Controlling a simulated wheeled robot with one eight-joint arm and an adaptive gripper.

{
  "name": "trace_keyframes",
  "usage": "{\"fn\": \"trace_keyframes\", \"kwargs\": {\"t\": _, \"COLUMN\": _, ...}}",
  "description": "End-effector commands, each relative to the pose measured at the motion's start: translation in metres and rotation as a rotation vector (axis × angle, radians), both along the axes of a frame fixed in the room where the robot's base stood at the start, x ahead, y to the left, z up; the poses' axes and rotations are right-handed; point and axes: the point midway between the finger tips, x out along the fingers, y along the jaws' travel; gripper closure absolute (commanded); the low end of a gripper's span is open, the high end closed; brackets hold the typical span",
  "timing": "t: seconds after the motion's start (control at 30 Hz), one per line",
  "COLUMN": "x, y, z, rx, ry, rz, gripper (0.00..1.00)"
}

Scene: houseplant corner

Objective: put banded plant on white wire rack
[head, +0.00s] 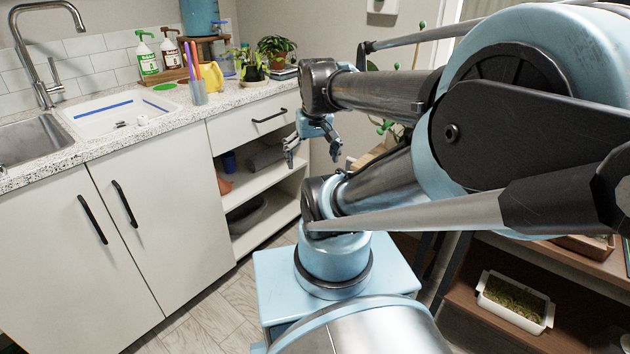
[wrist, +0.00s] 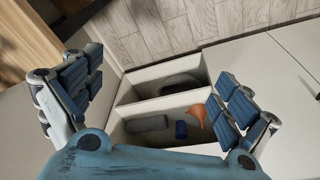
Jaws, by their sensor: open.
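My gripper (head: 313,156) is open and empty, pointing down in front of the cabinet's open shelves. In the wrist view its two padded fingers (wrist: 158,88) stand wide apart with nothing between them but shelves and floor beyond. Two potted plants stand at the counter's far end in the head view: a small one in a dark pot (head: 252,73) and a bushier one in a brownish pot (head: 277,47). I cannot tell whether either is the banded plant. Another plant (head: 384,127) is partly hidden behind my arm. I cannot make out a white wire rack.
A white planter (head: 515,302) sits on a brown shelf at right. My arm hides much of the right side.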

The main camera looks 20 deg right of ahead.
Motion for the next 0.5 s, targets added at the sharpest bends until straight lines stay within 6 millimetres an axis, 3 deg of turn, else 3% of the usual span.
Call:
{"fn": "trace_keyframes", "kwargs": {"t": 0.1, "x": -0.025, "y": 0.0, "z": -0.029, "rx": -0.002, "ry": 0.009, "rz": -0.003, "gripper": 0.03}}
{"fn": "trace_keyframes", "kwargs": {"t": 0.2, "x": -0.036, "y": -0.001, "z": -0.043, "rx": -0.002, "ry": 0.014, "rz": -0.006, "gripper": 0.03}}
{"fn": "trace_keyframes", "kwargs": {"t": 0.5, "x": -0.042, "y": -0.001, "z": -0.05, "rx": -0.002, "ry": 0.016, "rz": -0.007, "gripper": 0.03}}
